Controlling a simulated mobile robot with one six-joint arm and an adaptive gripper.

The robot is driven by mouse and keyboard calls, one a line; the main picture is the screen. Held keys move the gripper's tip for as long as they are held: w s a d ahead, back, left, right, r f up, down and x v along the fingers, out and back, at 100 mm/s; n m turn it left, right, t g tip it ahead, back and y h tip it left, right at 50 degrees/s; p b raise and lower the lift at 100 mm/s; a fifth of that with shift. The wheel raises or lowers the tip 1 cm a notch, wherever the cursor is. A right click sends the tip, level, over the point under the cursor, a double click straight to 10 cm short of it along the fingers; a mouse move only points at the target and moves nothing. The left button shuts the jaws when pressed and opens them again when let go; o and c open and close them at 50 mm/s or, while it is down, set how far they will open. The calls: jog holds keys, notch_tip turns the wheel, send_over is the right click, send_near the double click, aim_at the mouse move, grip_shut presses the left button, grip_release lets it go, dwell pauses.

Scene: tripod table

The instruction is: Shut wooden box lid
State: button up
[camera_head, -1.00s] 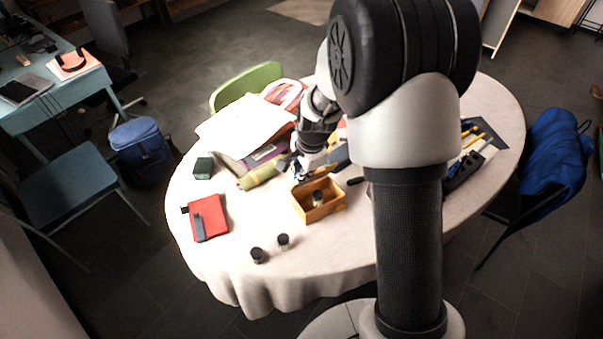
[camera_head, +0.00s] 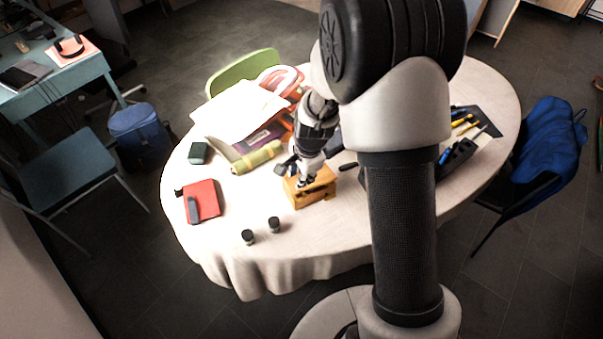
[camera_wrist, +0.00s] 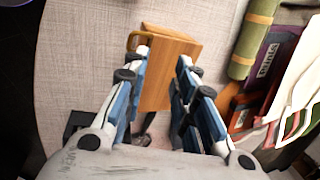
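The wooden box (camera_head: 309,199) stands on the table with its lid lying over the top. The inside no longer shows, but I cannot tell whether the lid is fully flush. In the wrist view the plain wooden lid (camera_wrist: 172,75) shows between and beyond the fingers, with a yellow loop at its far left corner. My gripper (camera_head: 303,182) is right over the box. In the wrist view my gripper (camera_wrist: 164,60) is open, its two fingers apart with nothing held between them. Whether the fingertips touch the lid is unclear.
Two small dark-topped jars (camera_head: 273,224) stand in front of the box. A red book (camera_head: 203,202) lies to the left. A green roll (camera_head: 258,157) and papers (camera_head: 238,112) lie behind. A tool tray (camera_head: 462,150) is at right.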

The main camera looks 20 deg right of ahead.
jog(key=v, duration=1.2)
jog(key=shift+c, duration=0.2)
